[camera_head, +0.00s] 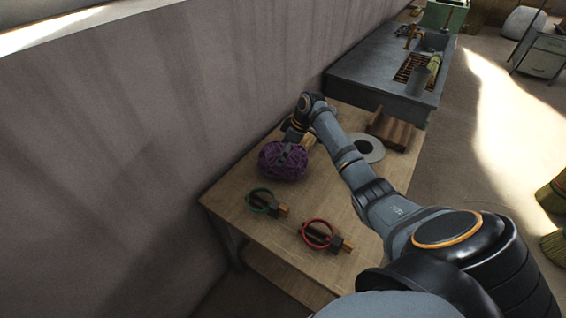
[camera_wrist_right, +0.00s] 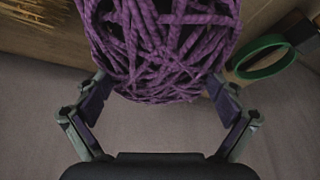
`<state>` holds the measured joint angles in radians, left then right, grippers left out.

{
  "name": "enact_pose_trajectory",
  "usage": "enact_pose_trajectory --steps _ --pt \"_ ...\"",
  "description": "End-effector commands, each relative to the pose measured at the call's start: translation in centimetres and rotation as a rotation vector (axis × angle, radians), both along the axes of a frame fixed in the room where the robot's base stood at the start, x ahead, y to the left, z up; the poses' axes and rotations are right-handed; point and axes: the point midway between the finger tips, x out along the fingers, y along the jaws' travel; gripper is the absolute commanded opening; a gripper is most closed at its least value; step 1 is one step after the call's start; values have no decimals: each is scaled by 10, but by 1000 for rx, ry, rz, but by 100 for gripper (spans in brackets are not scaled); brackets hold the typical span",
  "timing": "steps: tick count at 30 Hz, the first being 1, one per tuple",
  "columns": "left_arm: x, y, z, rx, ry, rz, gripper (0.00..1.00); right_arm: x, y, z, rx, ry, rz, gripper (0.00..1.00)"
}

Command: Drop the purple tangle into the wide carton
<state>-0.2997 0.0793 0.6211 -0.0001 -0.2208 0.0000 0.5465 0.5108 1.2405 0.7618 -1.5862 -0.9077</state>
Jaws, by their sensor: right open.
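The purple tangle (camera_head: 279,166) is a rounded bundle of purple cord lying on the wooden table near the wall. It fills the upper middle of the right wrist view (camera_wrist_right: 160,45). My right gripper (camera_head: 291,149) is at the tangle, at the end of my arm. In the right wrist view my right gripper (camera_wrist_right: 160,84) is open, its fingers apart on either side of the tangle's near edge. I cannot tell whether they touch the cord. I cannot make out a wide carton. My left gripper is not in view.
On the table (camera_head: 238,190) lie a green ring tool (camera_head: 262,200), a red ring tool (camera_head: 319,233), a grey ring (camera_head: 367,148) and a brown wooden block (camera_head: 392,130). The wall (camera_head: 150,130) runs along the left. A dark sink unit (camera_head: 375,78) stands beyond.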

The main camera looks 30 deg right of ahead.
Motion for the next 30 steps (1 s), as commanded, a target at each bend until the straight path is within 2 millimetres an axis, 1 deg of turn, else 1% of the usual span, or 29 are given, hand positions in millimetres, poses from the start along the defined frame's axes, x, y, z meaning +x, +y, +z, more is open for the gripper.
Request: enact_pose_trajectory --steps 20,21,30 --pt "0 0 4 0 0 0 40 0 0 -5 0 0 0 94" --pt "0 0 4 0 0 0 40 0 0 -5 0 0 0 93" --pt "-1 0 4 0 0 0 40 0 0 -5 0 0 0 52"
